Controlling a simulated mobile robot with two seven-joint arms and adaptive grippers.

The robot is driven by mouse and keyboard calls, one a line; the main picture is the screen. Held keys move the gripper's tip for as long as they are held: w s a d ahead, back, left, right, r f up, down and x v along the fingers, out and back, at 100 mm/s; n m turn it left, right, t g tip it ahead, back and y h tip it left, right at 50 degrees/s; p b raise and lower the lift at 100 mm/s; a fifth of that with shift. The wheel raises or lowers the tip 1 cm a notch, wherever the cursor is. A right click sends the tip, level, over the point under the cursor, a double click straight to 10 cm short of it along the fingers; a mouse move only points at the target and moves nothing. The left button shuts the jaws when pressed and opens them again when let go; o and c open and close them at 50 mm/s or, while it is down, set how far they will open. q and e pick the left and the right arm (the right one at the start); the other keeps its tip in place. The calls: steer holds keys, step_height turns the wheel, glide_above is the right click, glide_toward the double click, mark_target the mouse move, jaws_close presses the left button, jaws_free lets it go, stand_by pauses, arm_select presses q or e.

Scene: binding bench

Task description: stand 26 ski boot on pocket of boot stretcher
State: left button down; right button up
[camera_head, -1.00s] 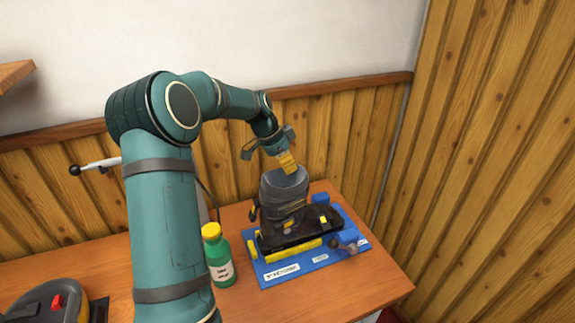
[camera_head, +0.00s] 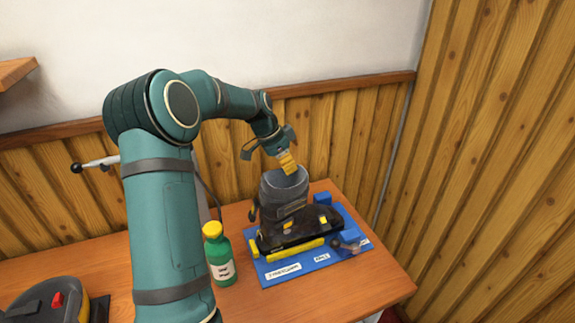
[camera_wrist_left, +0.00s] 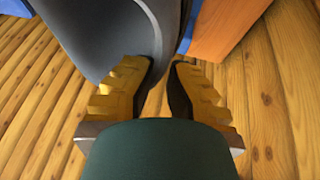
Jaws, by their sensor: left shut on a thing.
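The ski boot (camera_head: 284,198) is dark grey and black with small yellow parts, and it stands upright over the blue boot stretcher (camera_head: 285,270). Its toe points to the right. My left gripper (camera_head: 287,163) comes down from above and is shut on the rim of the boot's cuff. In the left wrist view the yellow ridged fingers (camera_wrist_left: 160,88) close around the grey cuff wall (camera_wrist_left: 100,35). The pocket is hidden under the boot, so I cannot tell whether the sole rests fully in it. My right gripper does not show.
A green bottle with a yellow cap (camera_head: 218,255) stands just left of the stretcher. A grey and black device with a red switch (camera_head: 50,302) is at the lower left. The wooden bench (camera_head: 355,290) is bare in front; a plank wall stands behind and right.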

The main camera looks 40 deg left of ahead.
arm_select(q)
steer(key=c, duration=1.1)
jaws_free()
steer(key=shift+o, duration=0.2)
steer(key=shift+f, duration=0.15)
steer(key=v, duration=1.2)
steer(key=shift+d, duration=0.1)
